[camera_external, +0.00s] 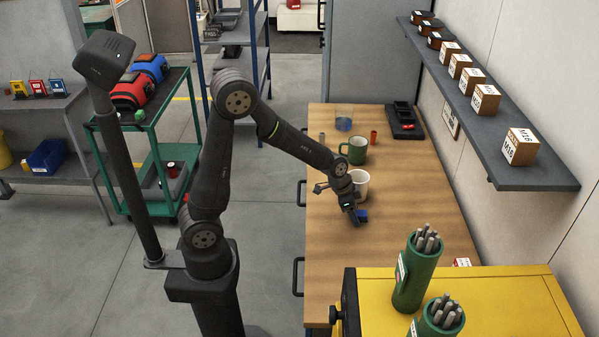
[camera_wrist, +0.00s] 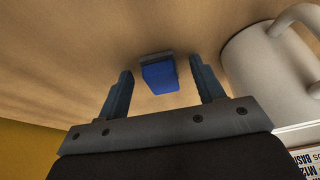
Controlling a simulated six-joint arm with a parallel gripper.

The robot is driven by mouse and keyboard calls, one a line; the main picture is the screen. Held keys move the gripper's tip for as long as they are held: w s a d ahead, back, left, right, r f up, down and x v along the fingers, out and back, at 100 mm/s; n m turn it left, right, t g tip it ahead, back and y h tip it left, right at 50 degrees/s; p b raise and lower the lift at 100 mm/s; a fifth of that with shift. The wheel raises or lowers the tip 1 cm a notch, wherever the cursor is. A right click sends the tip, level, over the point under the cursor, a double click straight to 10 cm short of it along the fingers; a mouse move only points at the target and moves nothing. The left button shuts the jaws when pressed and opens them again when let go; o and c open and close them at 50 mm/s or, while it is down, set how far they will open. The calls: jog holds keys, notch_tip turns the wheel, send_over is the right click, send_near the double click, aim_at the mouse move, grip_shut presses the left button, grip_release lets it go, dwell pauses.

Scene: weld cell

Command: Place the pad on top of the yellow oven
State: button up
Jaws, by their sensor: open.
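A small blue pad with a grey edge lies on the wooden bench; it shows in the external view (camera_external: 362,215) just beyond my gripper, and in the wrist view (camera_wrist: 160,76). My gripper (camera_external: 355,213) is low over the bench and open. In the wrist view its two fingers stand left and right of the pad, with a gap on each side. The yellow oven (camera_external: 500,305) stands at the bottom right of the external view, at the near end of the bench.
A white mug (camera_external: 361,184) stands close by my gripper; it also shows in the wrist view (camera_wrist: 262,62). A green mug (camera_external: 355,150) is farther back. Two green tubes (camera_external: 414,275) of grey rods stand on the oven's left side; its right side is clear. A shelf (camera_external: 500,135) overhangs right.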

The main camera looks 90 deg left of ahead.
jog(key=c, duration=1.1)
jog(key=shift+c, duration=0.2)
